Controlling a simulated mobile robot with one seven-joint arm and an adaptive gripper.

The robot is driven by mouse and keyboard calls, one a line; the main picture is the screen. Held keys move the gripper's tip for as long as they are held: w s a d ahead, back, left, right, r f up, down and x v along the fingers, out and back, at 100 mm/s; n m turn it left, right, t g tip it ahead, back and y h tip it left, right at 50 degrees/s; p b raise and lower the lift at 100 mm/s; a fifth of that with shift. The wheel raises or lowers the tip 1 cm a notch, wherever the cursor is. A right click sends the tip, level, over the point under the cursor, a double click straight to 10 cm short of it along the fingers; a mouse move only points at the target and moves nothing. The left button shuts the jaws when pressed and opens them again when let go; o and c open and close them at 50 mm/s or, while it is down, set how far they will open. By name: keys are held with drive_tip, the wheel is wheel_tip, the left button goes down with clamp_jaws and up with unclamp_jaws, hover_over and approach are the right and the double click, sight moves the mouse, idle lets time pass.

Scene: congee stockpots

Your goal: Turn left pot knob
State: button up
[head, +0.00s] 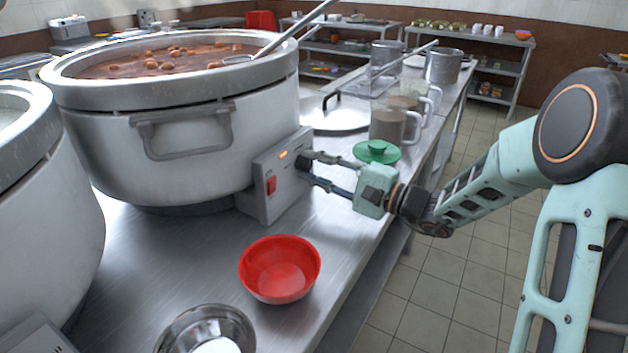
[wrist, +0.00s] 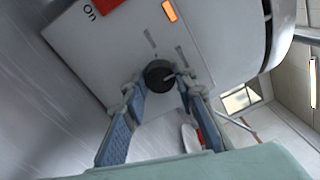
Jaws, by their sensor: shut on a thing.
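The large steel pot of brown stew (head: 190,150) stands on the steel counter. Its grey control box (head: 262,205) bears a red switch (head: 271,186) and a lit orange light (head: 283,154). My gripper (head: 304,168) reaches in from the right to the face of this box. In the wrist view the round dark knob (wrist: 159,75) sits between my two blue fingers, which are shut on it.
A red bowl (head: 280,270) and a metal bowl (head: 207,325) stand on the counter (head: 150,270) in front of the box. The aisle on the right is open floor.

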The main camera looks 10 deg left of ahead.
drive_tip(key=shift+n+b, duration=0.45)
drive_tip(key=shift+n, duration=0.05)
drive_tip(key=o, duration=1.2)
drive_tip(key=shift+c, duration=0.2)
drive_tip(key=v, duration=1.2)
drive_tip(key=shift+f, duration=0.15)
